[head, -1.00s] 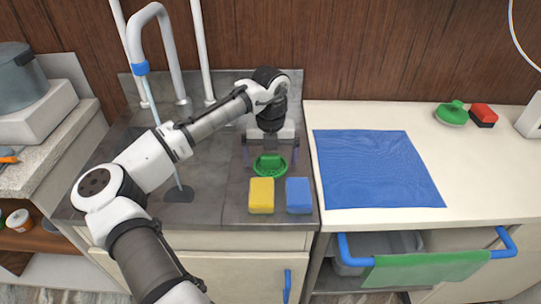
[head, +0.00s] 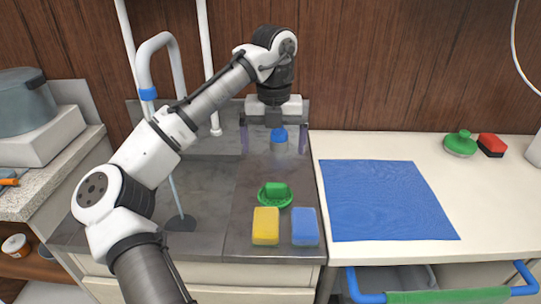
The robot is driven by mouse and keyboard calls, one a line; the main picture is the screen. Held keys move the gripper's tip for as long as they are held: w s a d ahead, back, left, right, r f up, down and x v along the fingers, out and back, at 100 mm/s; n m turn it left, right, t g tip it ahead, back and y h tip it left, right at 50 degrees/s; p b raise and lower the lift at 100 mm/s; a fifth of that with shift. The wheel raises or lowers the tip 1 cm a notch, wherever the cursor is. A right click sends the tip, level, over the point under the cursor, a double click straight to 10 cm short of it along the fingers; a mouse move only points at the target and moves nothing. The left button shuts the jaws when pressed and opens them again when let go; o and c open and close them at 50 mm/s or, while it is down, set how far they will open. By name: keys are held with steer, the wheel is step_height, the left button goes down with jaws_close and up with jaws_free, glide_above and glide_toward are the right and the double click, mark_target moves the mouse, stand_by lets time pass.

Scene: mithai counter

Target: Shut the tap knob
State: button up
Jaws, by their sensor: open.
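The white gooseneck tap (head: 153,48) with a blue collar (head: 148,94) stands at the back left of the grey counter. A thin pale-blue stream runs from it down to a dark drain (head: 180,223). My gripper (head: 273,148) points down at the back of the counter, its fingers wide apart and empty. A blue-topped object with a pale body (head: 280,135) shows between the fingers; I cannot tell whether it is a bottle or the tap knob, or whether the fingers touch it. No other knob is clear; my arm hides part of the tap area.
A green scrubber (head: 276,194), a yellow sponge (head: 266,226) and a blue sponge (head: 305,227) sit in front of my gripper. A blue cloth (head: 385,200) lies at right. A pot (head: 22,105) stands at far left. The wooden wall (head: 370,70) is close behind.

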steer(key=shift+r, duration=0.25)
steer(key=shift+d, duration=0.1)
